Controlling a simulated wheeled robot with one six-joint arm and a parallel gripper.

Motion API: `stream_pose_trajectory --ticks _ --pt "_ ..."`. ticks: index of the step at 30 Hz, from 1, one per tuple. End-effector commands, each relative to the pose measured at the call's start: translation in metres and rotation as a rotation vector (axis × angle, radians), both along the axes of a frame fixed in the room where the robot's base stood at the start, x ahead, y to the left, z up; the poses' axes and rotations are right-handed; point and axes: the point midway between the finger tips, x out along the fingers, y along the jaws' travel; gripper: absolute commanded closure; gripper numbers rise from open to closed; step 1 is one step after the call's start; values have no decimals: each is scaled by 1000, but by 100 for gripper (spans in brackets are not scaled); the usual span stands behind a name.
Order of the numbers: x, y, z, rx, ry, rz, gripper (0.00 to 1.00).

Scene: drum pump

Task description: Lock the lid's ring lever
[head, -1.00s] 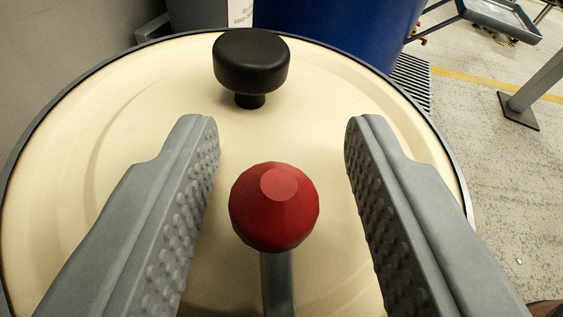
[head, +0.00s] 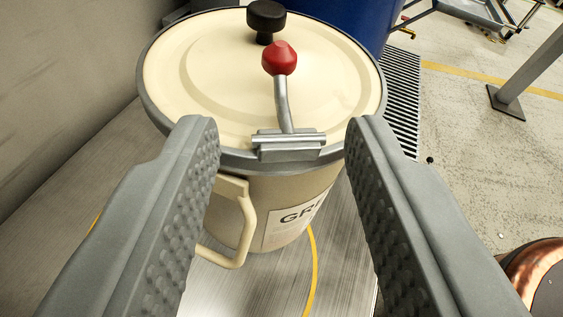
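The cream drum (head: 285,208) stands upright, with its cream lid (head: 210,75) on top and a grey clamp ring (head: 165,115) around the rim. The ring lever (head: 282,100) is a grey bar with a red knob (head: 279,58). It rises from a hinge block (head: 288,145) on the near rim and stands up over the lid. A black knob (head: 266,18) sits on the lid's far part. My gripper (head: 282,140) is open and empty. Its fingers show left and right of the hinge block, apart from the lever, and the knob lies beyond the fingertips.
A blue drum (head: 345,20) stands behind. A cream handle (head: 240,225) sticks out from the drum's near left side. A grey wall (head: 60,80) is at left, a dark grating (head: 403,100) at right. A copper-coloured round thing (head: 540,270) is at lower right. Open floor lies right.

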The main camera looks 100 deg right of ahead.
Motion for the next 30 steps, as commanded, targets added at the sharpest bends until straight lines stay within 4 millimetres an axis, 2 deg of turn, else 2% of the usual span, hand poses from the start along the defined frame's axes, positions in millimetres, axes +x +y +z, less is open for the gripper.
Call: stream_pose_trajectory --ticks 1,6,12,30 --pt "0 10 3 0 -1 3 60" --pt "-2 35 10 0 -1 2 60" --pt "-3 53 15 0 -1 1 60" --pt "-3 58 17 0 -2 1 60"
